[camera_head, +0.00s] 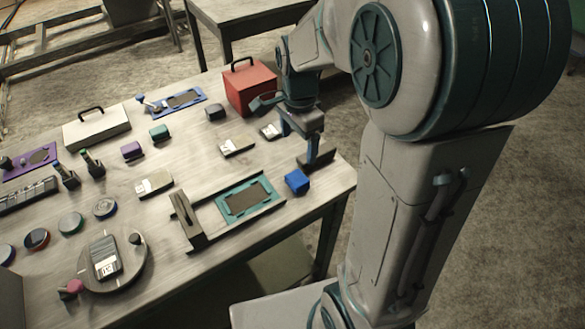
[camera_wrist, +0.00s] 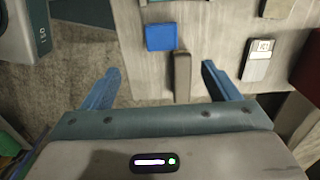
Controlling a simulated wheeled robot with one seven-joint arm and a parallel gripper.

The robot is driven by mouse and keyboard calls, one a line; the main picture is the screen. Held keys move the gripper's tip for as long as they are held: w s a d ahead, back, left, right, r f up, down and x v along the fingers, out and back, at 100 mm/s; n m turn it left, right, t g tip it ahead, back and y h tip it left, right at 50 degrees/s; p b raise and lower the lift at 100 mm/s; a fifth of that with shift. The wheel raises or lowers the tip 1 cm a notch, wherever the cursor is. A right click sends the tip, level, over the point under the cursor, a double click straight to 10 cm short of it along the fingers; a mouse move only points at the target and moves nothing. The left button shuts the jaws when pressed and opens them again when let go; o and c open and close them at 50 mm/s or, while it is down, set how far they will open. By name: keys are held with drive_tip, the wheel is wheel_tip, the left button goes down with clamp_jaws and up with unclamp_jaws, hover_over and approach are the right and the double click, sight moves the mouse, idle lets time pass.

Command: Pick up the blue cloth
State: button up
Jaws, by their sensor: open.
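The blue cloth (camera_head: 297,181) looks like a small, compact blue block. It lies near the right edge of the table, just right of a teal tray. In the wrist view the blue cloth (camera_wrist: 161,37) is ahead of my fingertips, near the table's edge, and nothing covers it. My gripper (camera_head: 299,143) is above the right part of the table, behind the cloth in the head view. In the wrist view my gripper (camera_wrist: 160,69) has its two blue fingers spread wide with nothing held between them. The cloth is apart from both fingers.
A dark grey bar (camera_wrist: 182,76) stands close to the cloth, within the span of my fingers in the wrist view. The teal tray (camera_head: 222,212) is left of the cloth. A red box (camera_head: 250,88) stands behind. Open floor lies past the table edge.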

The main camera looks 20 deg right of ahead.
hover_over(300, 176)
drive_tip(key=f, duration=0.8)
drive_tip(key=shift+s+a+f, duration=0.15)
drive_tip(key=shift+s+f, duration=0.1)
drive_tip(key=shift+s, duration=0.05)
drive_tip(key=shift+w+f+p, duration=0.15)
drive_tip(key=shift+f+p, duration=0.05)
drive_tip(key=shift+f, duration=1.1)
drive_tip(key=shift+w+f+p, duration=0.15)
drive_tip(key=shift+f, duration=1.15)
drive_tip(key=c, duration=1.1)
drive_tip(key=shift+c, duration=0.2)
drive_tip(key=shift+r, duration=0.1)
